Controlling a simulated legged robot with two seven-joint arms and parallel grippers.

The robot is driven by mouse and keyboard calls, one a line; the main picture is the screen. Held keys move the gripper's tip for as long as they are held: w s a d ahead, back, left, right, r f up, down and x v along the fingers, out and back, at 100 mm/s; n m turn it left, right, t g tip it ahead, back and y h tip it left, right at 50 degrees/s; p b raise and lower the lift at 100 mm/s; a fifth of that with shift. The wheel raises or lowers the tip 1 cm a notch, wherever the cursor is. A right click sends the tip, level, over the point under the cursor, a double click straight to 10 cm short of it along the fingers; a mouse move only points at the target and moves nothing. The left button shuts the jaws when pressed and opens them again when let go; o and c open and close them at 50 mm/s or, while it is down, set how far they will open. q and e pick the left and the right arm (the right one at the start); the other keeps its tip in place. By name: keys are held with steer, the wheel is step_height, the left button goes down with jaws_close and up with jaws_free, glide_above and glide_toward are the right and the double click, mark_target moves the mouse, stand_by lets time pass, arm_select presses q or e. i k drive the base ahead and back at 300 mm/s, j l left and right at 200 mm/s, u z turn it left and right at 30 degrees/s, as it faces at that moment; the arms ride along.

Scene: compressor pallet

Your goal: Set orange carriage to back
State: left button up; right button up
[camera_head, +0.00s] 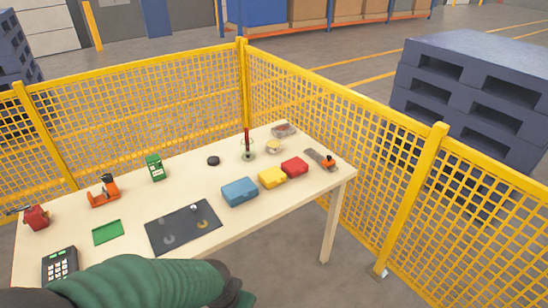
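A small orange carriage (328,163) with a dark knob sits on a short grey rail (315,156) near the right end of the table. It is at the rail's near right end, and the bare rail runs away from it to the back left. A green-sleeved arm of mine crosses the bottom of the view from the left and ends in a dark part at the lower edge, far from the carriage. No gripper fingers show on it. My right gripper is not in view.
The table (285,212) holds red (294,167), yellow (272,178) and blue (240,191) boxes left of the rail. A dark mat (183,228) lies at the front. Yellow mesh fencing (310,97) borders the table's back and right.

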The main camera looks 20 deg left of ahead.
mark_target(330, 162)
steer(key=u, duration=0.15)
steer(key=i+j+z, duration=0.15)
steer(key=i+z, duration=0.25)
steer(key=i+j+z, duration=0.25)
steer(key=z, duration=0.2)
steer(key=i+j+z, duration=0.4)
